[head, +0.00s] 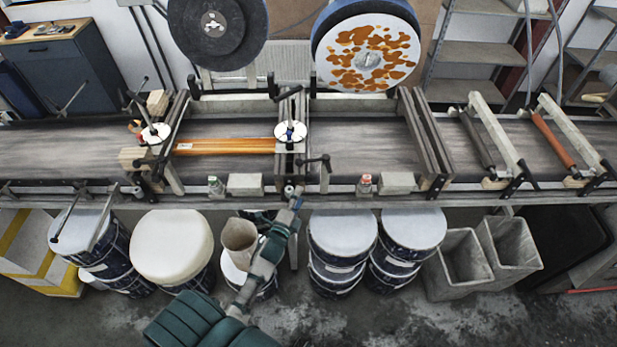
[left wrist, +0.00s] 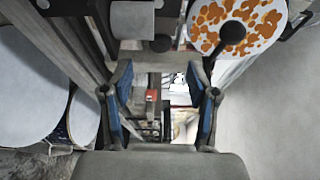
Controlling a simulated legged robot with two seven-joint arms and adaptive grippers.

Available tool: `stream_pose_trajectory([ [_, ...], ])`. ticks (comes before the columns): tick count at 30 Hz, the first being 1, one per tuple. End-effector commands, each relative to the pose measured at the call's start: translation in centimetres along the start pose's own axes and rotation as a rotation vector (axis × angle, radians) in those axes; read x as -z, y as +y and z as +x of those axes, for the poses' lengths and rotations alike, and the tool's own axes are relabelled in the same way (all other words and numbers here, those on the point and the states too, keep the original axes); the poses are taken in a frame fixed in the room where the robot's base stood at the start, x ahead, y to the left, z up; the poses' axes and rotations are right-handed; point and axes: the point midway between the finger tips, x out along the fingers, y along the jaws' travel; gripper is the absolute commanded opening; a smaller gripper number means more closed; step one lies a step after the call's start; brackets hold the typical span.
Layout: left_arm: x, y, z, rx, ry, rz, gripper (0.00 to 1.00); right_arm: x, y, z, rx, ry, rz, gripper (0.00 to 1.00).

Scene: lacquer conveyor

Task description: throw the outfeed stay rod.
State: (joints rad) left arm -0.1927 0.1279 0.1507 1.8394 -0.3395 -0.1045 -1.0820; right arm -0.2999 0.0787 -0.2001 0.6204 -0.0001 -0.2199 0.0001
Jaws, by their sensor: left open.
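Several black rods with handles stand along the conveyor. One black rod (head: 314,161) sits at the front edge of the right-hand clamp station, and another (head: 289,94) stands at its back. I cannot tell by label which is the outfeed stay rod. My left gripper (head: 294,192) is at the conveyor's front rail, just below and left of the front rod, apart from it as far as I can see. In the left wrist view the left gripper (left wrist: 165,108) is open, its blue pads apart with nothing held. A black knobbed handle (left wrist: 232,34) shows beyond the right finger. My right gripper is not in view.
An orange board (head: 225,147) lies on the conveyor (head: 360,145) between two clamp stations. Two small bottles (head: 365,184) and pale blocks (head: 397,182) line the front ledge. Drums (head: 343,232) stand below. Two large discs (head: 367,58) stand behind.

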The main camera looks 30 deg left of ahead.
Motion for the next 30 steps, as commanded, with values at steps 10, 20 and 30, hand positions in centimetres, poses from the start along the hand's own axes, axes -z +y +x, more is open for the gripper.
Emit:
stream_pose_trajectory([
  [10,0.0,0.0,-2.8,-0.002,0.000,-0.001,0.59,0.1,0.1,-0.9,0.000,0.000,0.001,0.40],
  [20,0.0,0.0,-5.3,-0.002,-0.001,-0.002,0.59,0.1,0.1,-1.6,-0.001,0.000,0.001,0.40],
  [30,0.0,0.0,-7.9,-0.002,0.000,-0.001,0.59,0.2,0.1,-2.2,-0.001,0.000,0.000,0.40],
])
